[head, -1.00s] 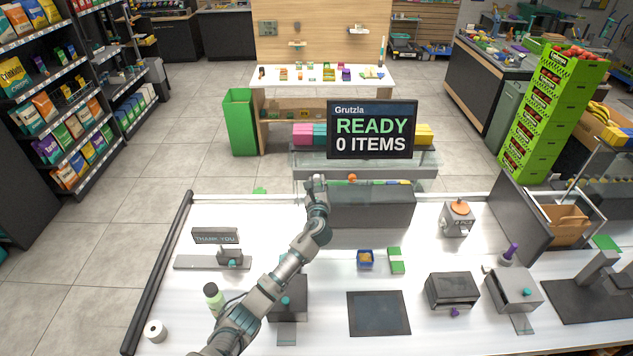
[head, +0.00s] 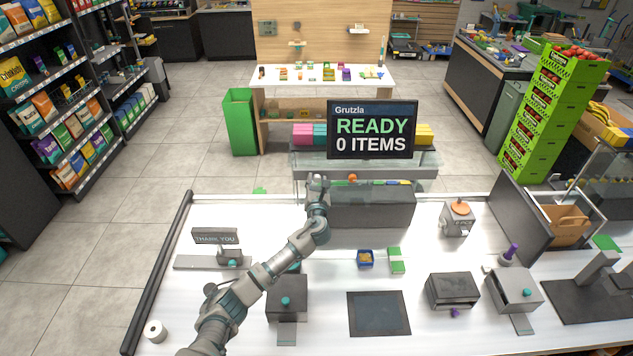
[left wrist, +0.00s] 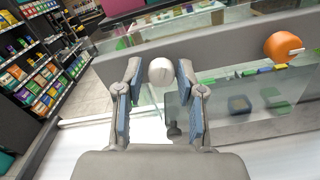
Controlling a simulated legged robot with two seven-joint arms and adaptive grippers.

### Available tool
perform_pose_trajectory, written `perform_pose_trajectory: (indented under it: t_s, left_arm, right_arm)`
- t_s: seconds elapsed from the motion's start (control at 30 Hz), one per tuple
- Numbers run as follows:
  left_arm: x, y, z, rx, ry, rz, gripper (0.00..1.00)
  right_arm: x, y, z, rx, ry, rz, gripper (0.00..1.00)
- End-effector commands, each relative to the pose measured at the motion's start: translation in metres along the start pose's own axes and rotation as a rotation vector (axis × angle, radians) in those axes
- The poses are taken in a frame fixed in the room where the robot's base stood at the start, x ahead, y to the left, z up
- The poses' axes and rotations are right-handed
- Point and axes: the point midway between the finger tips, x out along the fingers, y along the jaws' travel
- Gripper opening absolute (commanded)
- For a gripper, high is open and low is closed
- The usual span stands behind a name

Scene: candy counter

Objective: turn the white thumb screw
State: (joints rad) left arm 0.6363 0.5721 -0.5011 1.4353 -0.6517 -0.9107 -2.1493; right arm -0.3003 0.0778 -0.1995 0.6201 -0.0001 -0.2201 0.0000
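The white thumb screw (left wrist: 161,71) shows in the left wrist view as a round, pale knob in front of a glass panel. It sits between the tips of my left gripper (left wrist: 160,73), whose two fingers stand apart on either side of it. A narrow gap shows on its left; on its right the finger is very close, and contact cannot be told. In the head view my left gripper (head: 318,183) is at the counter's far edge, by the left end of a dark grey box, and the screw cannot be made out there. My right gripper is not in view.
An orange knob (left wrist: 283,46) is to the right on the glass case; it also shows in the head view (head: 352,178). The sign screen (head: 373,130) stands behind the dark grey box (head: 372,208). Small goods and devices are on the white counter right of my arm.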

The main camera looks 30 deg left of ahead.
Motion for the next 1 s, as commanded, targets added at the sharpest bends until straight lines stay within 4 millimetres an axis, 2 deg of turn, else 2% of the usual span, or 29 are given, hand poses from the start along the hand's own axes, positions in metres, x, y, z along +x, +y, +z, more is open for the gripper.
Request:
perform_pose_trajectory:
  t_s: [0.27,0.8,1.0]
  left_arm:
    - [-0.003,-0.002,-0.003,0.0,0.004,-0.003,0.38]
    - [-0.047,-0.002,-0.003,0.0,0.005,-0.004,0.38]
    - [-0.051,-0.002,-0.004,0.0,0.006,-0.003,0.38]
  right_arm:
    - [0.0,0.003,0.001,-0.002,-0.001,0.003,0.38]
    - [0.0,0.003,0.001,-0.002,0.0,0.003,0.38]
    - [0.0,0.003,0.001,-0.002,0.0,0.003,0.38]
